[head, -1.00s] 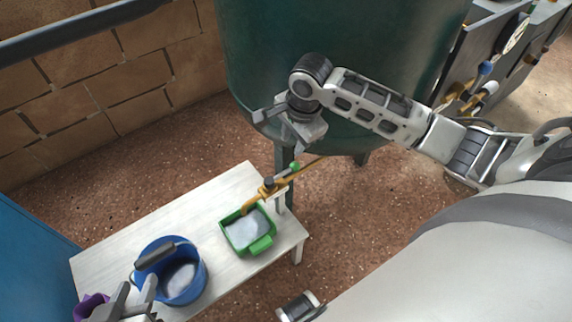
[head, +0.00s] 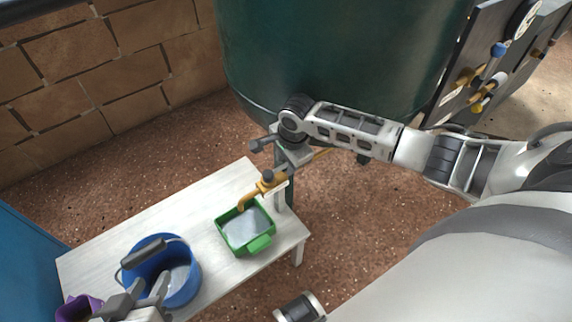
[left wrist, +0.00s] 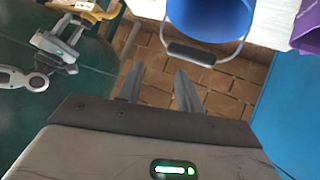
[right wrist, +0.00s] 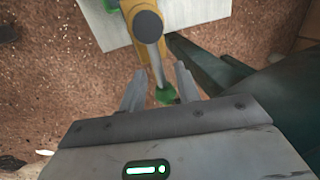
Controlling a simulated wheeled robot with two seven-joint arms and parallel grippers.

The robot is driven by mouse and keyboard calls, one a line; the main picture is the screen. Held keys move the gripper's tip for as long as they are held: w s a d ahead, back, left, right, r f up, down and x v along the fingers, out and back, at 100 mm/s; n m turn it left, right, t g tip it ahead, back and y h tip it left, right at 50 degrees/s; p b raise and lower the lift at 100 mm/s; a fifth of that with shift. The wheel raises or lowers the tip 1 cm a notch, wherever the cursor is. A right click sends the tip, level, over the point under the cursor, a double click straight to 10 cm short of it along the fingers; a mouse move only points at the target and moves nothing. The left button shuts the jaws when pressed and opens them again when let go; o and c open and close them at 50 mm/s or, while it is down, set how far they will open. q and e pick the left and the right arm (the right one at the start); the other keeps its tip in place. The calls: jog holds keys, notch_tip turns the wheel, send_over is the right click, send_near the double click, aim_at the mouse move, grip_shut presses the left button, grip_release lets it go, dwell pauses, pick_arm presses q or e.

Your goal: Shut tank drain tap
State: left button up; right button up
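The yellow tank drain tap (head: 266,182) sticks out low from the dark green tank (head: 330,55), its spout over a green tub (head: 262,243). In the right wrist view the tap (right wrist: 130,12) has a grey lever (right wrist: 153,55) ending in a green knob (right wrist: 166,95). My right gripper (right wrist: 160,78) is open, with the knob between its fingers and gaps visible on both sides. In the head view this gripper hides the knob.
The tub and bucket stand on a white bench (head: 120,225), with a purple container (head: 75,308) at its left end. A panel with several valves (head: 480,85) is at the upper right. A brick wall (head: 110,60) is behind; a blue surface (head: 25,265) borders the left.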

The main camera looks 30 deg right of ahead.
jog(key=shift+f, duration=0.15)
pick_arm(q)
jog(key=shift+s+d+r, duration=0.15)
jog(key=shift+r, duration=0.15)
pick_arm(e)
jog(key=shift+c, duration=0.3)
